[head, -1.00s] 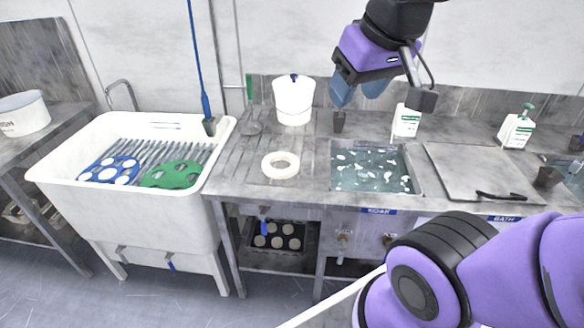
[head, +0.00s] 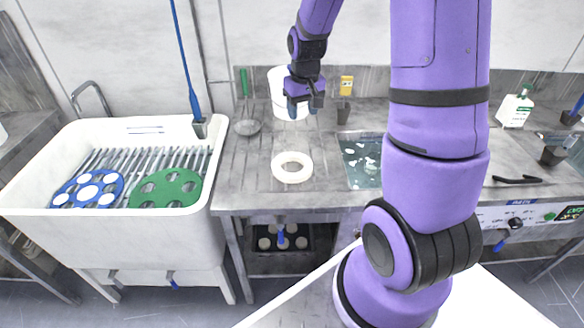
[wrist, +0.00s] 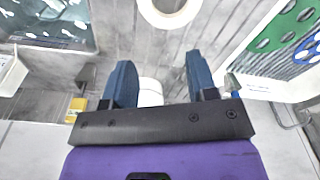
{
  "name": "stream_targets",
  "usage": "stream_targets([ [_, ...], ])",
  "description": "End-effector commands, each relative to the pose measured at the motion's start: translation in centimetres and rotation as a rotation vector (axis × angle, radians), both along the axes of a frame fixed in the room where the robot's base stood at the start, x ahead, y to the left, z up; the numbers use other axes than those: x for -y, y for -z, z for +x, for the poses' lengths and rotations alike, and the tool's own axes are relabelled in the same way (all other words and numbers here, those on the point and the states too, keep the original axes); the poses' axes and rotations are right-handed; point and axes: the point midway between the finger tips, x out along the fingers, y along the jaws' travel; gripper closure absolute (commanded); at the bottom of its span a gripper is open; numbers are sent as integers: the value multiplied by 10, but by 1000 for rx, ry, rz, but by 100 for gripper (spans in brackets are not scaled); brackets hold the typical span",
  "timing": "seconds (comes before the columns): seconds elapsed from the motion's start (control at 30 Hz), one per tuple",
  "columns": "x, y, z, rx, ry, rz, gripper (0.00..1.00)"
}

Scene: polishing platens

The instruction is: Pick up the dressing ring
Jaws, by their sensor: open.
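The dressing ring (head: 292,178) is a thick white ring lying flat on the grey metal counter, between the white sink and the sunken bath. It also shows at the top edge of the wrist view (wrist: 168,24), where its far part is cut off. My gripper (head: 304,109) is above the counter, behind the ring and in front of a white bucket, apart from the ring. In the wrist view my gripper (wrist: 160,62) has its two blue fingers spread wide, with nothing held between them.
The white bucket (head: 277,88) stands close behind my gripper. The white sink (head: 110,240) at left holds blue and green discs (head: 166,199). The liquid bath (head: 358,160) lies right of the ring, partly hidden by my arm. The counter around the ring is clear.

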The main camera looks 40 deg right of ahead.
Motion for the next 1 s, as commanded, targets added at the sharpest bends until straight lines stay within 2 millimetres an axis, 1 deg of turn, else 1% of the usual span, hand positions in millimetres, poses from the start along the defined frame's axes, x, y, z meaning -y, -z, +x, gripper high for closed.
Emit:
stream_targets([
  [0.03,8,19,3,-23,11,6,47],
  [0.1,18,41,7,-41,20,13,47],
  [0.2,29,67,10,-62,32,20,47],
  [0.3,36,86,11,-77,40,25,47],
  [0.4,41,97,12,-85,45,28,47],
  [0.57,42,114,12,-90,46,30,47],
  [0.8,42,146,12,-89,46,29,47],
  [0.9,41,154,12,-89,46,29,47],
  [1.0,41,158,13,-87,46,29,47],
])
